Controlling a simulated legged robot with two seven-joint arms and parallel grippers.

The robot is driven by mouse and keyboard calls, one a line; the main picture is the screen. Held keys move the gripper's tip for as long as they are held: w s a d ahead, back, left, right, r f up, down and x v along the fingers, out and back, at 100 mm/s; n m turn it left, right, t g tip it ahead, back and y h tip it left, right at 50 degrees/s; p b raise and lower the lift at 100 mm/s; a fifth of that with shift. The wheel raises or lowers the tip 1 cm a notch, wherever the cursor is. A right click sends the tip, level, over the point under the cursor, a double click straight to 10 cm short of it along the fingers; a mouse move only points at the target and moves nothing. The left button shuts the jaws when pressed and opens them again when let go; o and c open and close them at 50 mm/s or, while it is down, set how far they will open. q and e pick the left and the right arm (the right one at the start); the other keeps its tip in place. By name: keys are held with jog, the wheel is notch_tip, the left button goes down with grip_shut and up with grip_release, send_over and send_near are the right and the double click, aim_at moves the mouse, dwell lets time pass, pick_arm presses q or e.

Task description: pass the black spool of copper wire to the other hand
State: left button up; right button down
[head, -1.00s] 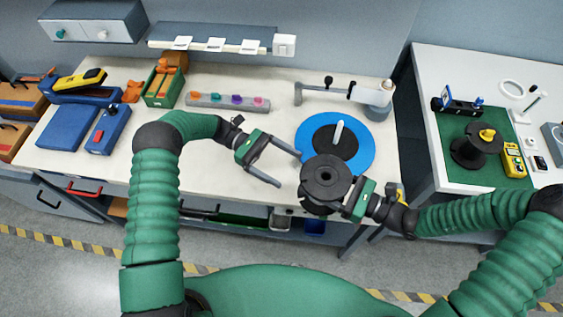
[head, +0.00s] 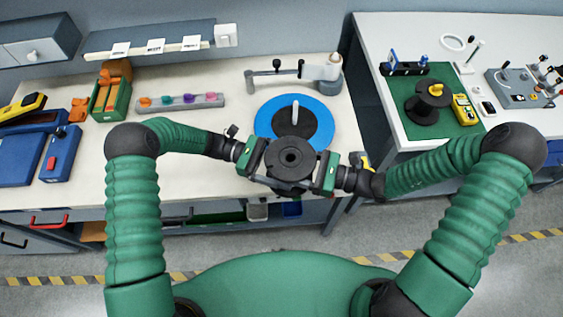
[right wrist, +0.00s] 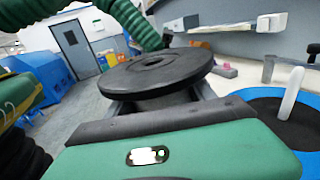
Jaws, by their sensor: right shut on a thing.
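The black spool (head: 290,160), with a round flange and a centre hole, is held up between my two grippers in front of the bench. No copper wire shows on it. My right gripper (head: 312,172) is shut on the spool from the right. In the right wrist view the spool (right wrist: 158,72) sits upright between its fingers, flange on top. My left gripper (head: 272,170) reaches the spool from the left. Its fingers lie beside and partly under the flange, which hides how far apart they are and whether they touch the spool.
A blue disc (head: 268,116) with a black centre and white post lies on the bench behind the spool. A grey arm fixture (head: 322,72) stands behind it. Another black spool (head: 428,103) with a yellow top stands on the green mat (head: 395,92) at right. Blue boxes (head: 62,152) are at left.

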pick_arm(q)
jog(key=shift+c, duration=0.2)
jog(key=shift+w, duration=0.1)
grip_shut()
pick_arm(e)
jog(key=shift+s+a, duration=0.1)
jog(key=shift+s, duration=0.05)
pick_arm(q)
jog(key=shift+r, duration=0.15)
pick_arm(e)
jog(key=c, duration=0.5)
grip_release()
jog(key=shift+o, duration=1.1)
